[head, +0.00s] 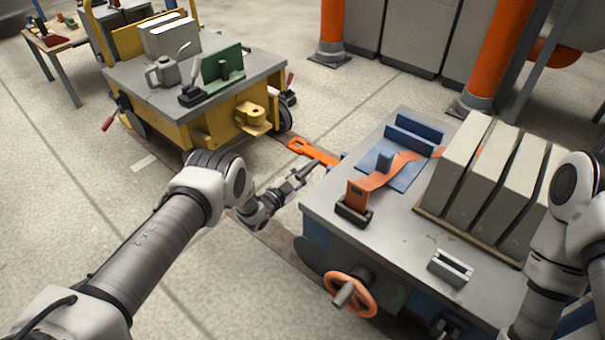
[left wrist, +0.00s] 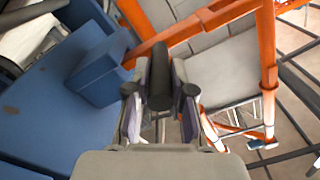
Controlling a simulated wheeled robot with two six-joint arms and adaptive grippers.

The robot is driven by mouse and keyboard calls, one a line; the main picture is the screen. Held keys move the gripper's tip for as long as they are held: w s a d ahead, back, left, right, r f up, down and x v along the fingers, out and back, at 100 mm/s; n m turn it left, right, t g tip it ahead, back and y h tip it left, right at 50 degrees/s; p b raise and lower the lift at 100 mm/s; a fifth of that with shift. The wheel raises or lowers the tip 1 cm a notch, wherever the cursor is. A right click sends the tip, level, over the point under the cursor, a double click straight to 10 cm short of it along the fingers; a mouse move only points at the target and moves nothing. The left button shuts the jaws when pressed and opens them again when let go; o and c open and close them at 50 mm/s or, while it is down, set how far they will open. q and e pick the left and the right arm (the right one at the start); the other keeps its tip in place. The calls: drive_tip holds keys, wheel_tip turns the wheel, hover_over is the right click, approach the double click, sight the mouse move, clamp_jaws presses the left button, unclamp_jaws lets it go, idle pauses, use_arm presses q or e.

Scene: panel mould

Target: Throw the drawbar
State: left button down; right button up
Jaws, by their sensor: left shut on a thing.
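The orange drawbar (head: 318,153) sticks out from the blue cart's far left side toward the yellow cart. It has an open loop at its outer end. My left gripper (head: 304,178) is beside it, at the left edge of the blue cart (head: 312,208). In the left wrist view my left gripper (left wrist: 160,112) is shut on a black cylindrical grip (left wrist: 159,72), which lies between its two fingers. How the grip joins the drawbar is not clear. My right arm shows at the right edge, but its gripper is out of view.
The yellow cart (head: 190,132) stands at the back left, with its yellow coupling bracket (head: 252,115) facing the drawbar. The blue cart carries several grey panels (head: 462,165) and has an orange handwheel (head: 350,293) in front. Orange posts (head: 332,30) stand behind.

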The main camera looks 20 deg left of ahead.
use_arm(q)
drive_tip(key=c, duration=1)
unclamp_jaws()
drive_tip(key=shift+f, duration=0.1)
drive_tip(key=v, duration=1.2)
